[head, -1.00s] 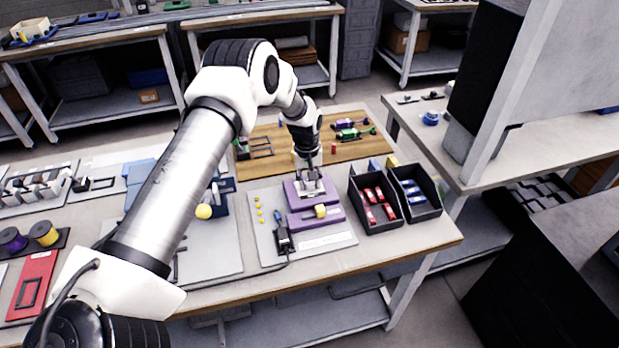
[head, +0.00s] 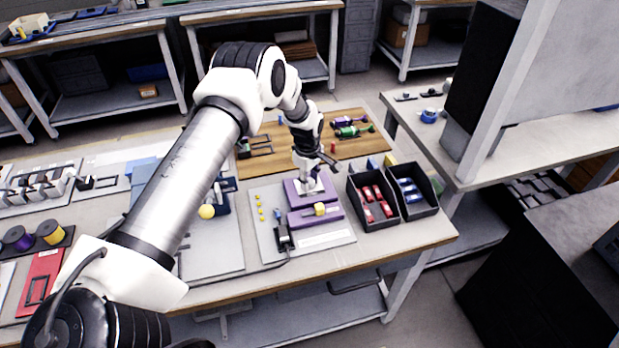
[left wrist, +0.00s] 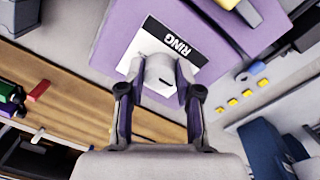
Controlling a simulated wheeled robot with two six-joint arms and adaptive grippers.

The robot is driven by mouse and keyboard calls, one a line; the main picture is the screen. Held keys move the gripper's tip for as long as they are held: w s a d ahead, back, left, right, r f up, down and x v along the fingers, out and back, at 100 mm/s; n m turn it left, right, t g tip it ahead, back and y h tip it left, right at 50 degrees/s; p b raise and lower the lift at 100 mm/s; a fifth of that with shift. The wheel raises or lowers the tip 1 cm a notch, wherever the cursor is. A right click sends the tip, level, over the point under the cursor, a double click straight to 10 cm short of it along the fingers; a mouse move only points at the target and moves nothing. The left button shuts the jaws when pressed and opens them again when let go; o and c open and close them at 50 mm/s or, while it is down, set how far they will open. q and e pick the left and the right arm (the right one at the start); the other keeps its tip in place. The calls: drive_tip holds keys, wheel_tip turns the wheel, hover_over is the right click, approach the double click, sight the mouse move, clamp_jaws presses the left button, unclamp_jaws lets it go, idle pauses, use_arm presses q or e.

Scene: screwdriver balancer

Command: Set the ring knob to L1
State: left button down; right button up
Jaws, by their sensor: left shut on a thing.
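The ring knob (left wrist: 158,70) is a light grey round knob with a short dark mark on its face. It stands on a white plate labelled RING (left wrist: 180,45) on a purple block (left wrist: 110,40). My left gripper (left wrist: 160,85) is shut around the knob, one finger on each side. In the head view my left gripper (head: 311,184) reaches down onto the rear purple block (head: 291,190) and hides most of the knob. No L1 marking is legible. My right gripper is not in view.
A front purple block (head: 297,219) carries a yellow knob (head: 320,209). Black bins (head: 379,226) with red and blue parts stand close on the right. Yellow pieces (head: 260,209) lie to the left, near a black device (head: 283,238). A wooden board (head: 355,148) lies behind.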

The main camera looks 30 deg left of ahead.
use_arm(q)
drive_tip(key=shift+s+f, duration=0.2)
idle(0.3)
drive_tip(key=c, duration=0.8)
unclamp_jaws()
drive_tip(key=shift+w+r, duration=0.1)
drive_tip(key=shift+r, duration=0.4)
drive_tip(key=r, duration=1.1)
drive_tip(key=shift+s, duration=0.25)
